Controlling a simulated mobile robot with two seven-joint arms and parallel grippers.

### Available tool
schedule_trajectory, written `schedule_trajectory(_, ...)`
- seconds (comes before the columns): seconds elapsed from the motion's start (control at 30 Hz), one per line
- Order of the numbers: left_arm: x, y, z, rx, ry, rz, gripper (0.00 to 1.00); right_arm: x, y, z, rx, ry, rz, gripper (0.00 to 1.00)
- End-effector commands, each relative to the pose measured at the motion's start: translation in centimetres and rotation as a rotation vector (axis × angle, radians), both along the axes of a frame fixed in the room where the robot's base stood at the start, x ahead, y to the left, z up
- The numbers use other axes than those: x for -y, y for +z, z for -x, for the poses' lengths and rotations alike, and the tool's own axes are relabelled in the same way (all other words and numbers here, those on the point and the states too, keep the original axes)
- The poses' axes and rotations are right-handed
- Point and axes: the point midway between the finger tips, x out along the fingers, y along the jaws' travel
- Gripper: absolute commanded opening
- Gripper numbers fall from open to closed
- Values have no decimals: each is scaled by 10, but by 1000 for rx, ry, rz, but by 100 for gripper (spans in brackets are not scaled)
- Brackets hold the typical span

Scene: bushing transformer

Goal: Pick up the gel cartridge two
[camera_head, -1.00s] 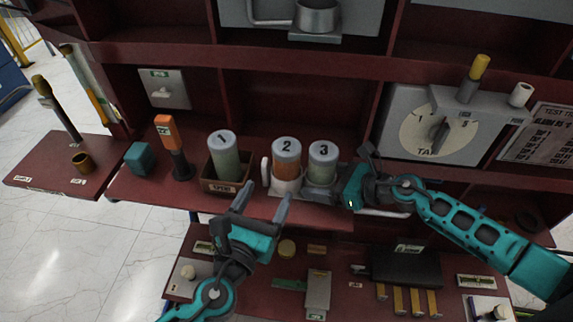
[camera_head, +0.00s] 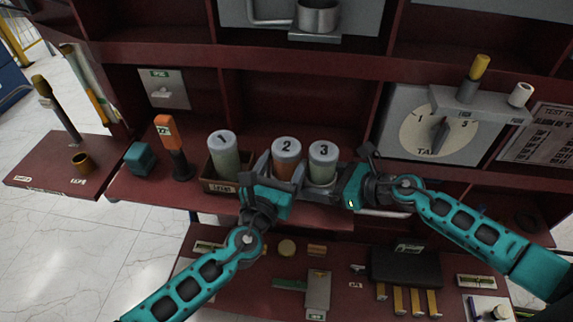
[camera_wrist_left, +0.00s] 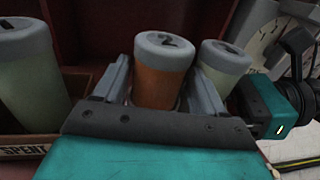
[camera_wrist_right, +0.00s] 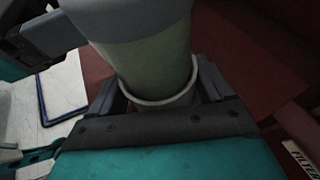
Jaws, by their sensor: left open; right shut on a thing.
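Gel cartridge two (camera_head: 287,160), orange with a grey cap marked 2, stands upright on the shelf. It also shows in the left wrist view (camera_wrist_left: 163,75). My left gripper (camera_head: 281,168) is open, with one finger on each side of it; contact cannot be told. Cartridge 3 (camera_head: 322,163), pale green with a grey cap, stands just right of it. My right gripper (camera_wrist_right: 160,90) is shut on the light ring-shaped holder (camera_wrist_right: 165,101) at the base of cartridge 3. The base of cartridge two is mostly hidden by my left gripper.
Cartridge 1 (camera_head: 224,155) stands in a brown box (camera_head: 207,183) labelled SPENT, close left of my left gripper. An orange-topped tool (camera_head: 170,140) and a teal block (camera_head: 140,158) stand farther left. A dial panel (camera_head: 430,125) is at right. A lower shelf holds small parts.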

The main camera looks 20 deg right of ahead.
Motion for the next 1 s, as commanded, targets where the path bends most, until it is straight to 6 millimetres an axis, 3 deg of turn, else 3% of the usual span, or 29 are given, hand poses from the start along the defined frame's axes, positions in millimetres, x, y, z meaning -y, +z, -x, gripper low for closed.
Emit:
schedule_trajectory(0.1, 0, 0, 0, 0, 0, 0, 68, 0, 0, -1, 1, -1, 0, 48)
schedule_trajectory(0.77, 0, 0, 0, 0, 1, 0, 5, 0, 1, -1, 1, -2, 0, 48)
schedule_trajectory(1.0, 0, 1, 0, 2, 1, 1, 3, 0, 1, -1, 1, -2, 0, 48)
